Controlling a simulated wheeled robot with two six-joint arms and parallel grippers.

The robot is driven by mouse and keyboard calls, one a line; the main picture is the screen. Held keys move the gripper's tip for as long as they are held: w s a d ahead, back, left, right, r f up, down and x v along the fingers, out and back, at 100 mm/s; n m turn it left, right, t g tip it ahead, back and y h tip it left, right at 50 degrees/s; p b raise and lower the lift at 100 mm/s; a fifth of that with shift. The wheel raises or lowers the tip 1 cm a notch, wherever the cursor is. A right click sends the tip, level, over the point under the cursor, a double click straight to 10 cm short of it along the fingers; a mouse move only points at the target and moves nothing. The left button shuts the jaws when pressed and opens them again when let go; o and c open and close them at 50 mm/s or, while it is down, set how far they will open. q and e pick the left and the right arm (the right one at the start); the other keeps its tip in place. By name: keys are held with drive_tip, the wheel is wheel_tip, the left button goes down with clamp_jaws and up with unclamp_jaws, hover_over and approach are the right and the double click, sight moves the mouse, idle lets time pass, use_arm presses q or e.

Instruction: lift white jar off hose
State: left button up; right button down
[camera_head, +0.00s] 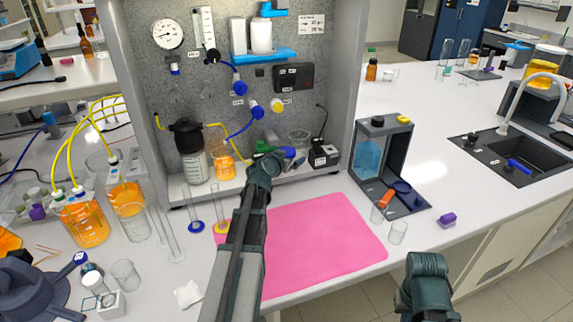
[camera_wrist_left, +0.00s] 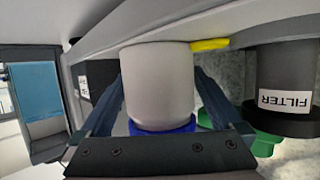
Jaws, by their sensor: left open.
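The white jar (camera_wrist_left: 157,85) lies between the two spread fingers of my left gripper (camera_wrist_left: 160,78) in the left wrist view. Its blue lid (camera_wrist_left: 160,127) is toward the gripper's palm. The fingers are open on either side; I cannot tell whether they touch it. A short piece of yellow hose (camera_wrist_left: 210,44) shows at the jar's far end, partly hidden behind it. In the head view my left wrist covers most of this spot on the rig's ledge, and the yellow hose (camera_head: 219,130) runs nearby. My right arm is at lower right, its gripper fingers not visible.
A black cylinder labelled FILTER (camera_wrist_left: 285,88) stands beside the jar, with a green part (camera_wrist_left: 264,145) near it. An orange beaker (camera_head: 223,163) stands left of my left wrist. The pink mat (camera_head: 325,245) in front is clear apart from my arm over it.

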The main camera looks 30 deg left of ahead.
use_arm(q)
drive_tip(key=shift+w+f, duration=0.15)
drive_tip(key=shift+w, duration=0.2)
drive_tip(key=shift+s, duration=0.1)
drive_tip(key=c, duration=1.2)
